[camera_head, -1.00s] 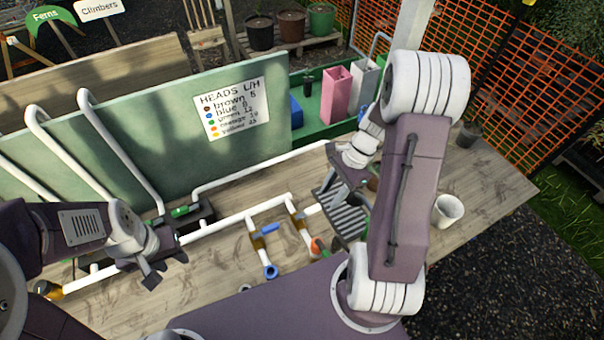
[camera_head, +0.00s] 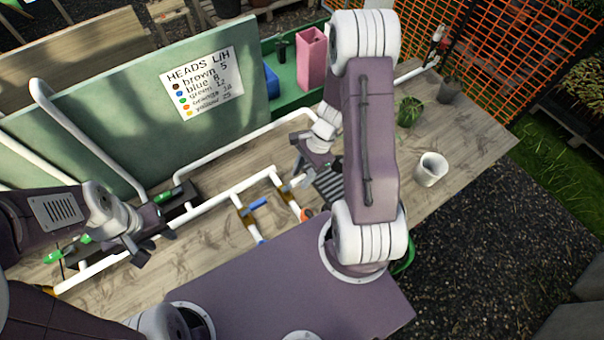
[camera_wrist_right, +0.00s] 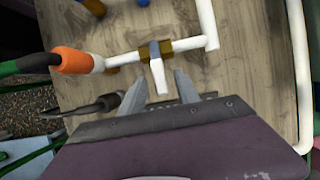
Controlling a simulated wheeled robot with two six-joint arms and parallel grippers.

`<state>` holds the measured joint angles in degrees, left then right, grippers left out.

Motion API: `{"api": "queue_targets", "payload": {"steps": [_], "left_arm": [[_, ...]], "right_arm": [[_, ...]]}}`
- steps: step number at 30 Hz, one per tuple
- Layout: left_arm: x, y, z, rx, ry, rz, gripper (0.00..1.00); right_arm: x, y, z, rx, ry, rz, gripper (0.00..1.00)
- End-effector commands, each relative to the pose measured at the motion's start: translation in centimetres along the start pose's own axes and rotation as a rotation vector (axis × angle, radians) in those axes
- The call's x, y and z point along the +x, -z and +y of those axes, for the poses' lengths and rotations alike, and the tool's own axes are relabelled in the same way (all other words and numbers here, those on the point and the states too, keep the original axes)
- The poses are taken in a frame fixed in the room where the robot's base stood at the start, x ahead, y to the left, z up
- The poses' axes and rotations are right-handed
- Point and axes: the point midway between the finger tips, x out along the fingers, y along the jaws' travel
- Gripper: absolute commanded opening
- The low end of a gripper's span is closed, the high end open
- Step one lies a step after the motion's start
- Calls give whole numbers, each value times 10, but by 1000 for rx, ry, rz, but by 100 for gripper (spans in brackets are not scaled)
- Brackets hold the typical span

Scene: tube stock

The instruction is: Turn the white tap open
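The white tap has a white lever (camera_wrist_right: 157,76) on a brass body (camera_wrist_right: 153,50) in a white branch pipe, in the right wrist view. In the head view the white lever (camera_head: 300,181) shows just below my right gripper. My right gripper (camera_wrist_right: 159,94) is open, with its fingertips on either side of the lever's free end. I cannot tell whether either finger touches it. My left gripper (camera_head: 156,248) is open and empty near the main white pipe, well left of the white tap.
A blue-handled tap (camera_head: 256,203) is on the neighbouring branch. An orange hose connector (camera_wrist_right: 72,60) is close to the white tap. Green-handled taps (camera_head: 165,196) are near my left arm. A white pot (camera_head: 431,170) and plant (camera_head: 409,111) stand right. A green board (camera_head: 130,120) stands behind.

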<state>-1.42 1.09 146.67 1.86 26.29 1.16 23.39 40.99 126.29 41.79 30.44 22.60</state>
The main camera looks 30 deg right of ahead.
Motion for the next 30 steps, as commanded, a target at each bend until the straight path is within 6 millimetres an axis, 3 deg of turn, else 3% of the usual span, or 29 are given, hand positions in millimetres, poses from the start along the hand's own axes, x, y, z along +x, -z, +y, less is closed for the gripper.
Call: {"api": "queue_targets", "payload": {"steps": [4,8,30], "left_arm": [[0,0,0,0,0,0,36],[0,0,0,0,0,0,36],[0,0,0,0,0,0,36]], "right_arm": [[0,0,0,0,0,0,35],[0,0,0,0,0,0,0],[-1,0,0,0,0,1,0]]}}
